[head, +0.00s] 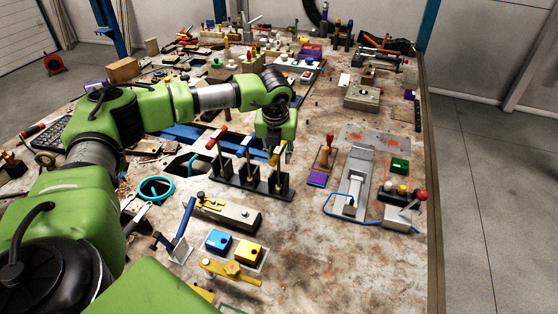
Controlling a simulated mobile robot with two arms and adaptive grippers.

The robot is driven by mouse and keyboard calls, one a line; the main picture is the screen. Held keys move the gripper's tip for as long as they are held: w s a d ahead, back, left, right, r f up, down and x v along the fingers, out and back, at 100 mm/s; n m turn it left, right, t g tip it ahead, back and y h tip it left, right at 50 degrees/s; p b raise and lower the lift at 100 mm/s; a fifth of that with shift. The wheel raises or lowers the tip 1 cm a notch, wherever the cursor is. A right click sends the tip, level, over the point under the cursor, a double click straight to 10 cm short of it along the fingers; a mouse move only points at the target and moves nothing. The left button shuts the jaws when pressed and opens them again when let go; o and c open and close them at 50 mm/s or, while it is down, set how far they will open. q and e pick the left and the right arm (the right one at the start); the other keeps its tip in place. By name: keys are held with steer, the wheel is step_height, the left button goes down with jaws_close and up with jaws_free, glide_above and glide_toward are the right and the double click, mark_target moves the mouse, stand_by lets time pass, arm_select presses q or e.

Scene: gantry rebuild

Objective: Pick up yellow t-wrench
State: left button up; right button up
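A dark rack (255,184) stands near the middle of the bench and holds several upright T-handled tools. My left gripper (287,152) points down there, mostly hidden by the wrist and small in view. I cannot tell whether its fingers are open or touch a handle. My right gripper is not in view.
A yellow lever part (232,269) lies at the front beside a blue block (218,240) and a yellow block (248,253). A grey fixture (352,185) and a red-knobbed box (403,211) stand right of the rack. Tools crowd the back. Bare bench lies front right.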

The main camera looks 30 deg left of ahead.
mark_target(279, 164)
arm_select(q)
steer(key=p+x, duration=0.1)
steer(key=x, duration=0.4)
steer(key=shift+a+f, duration=0.1)
jaws_close()
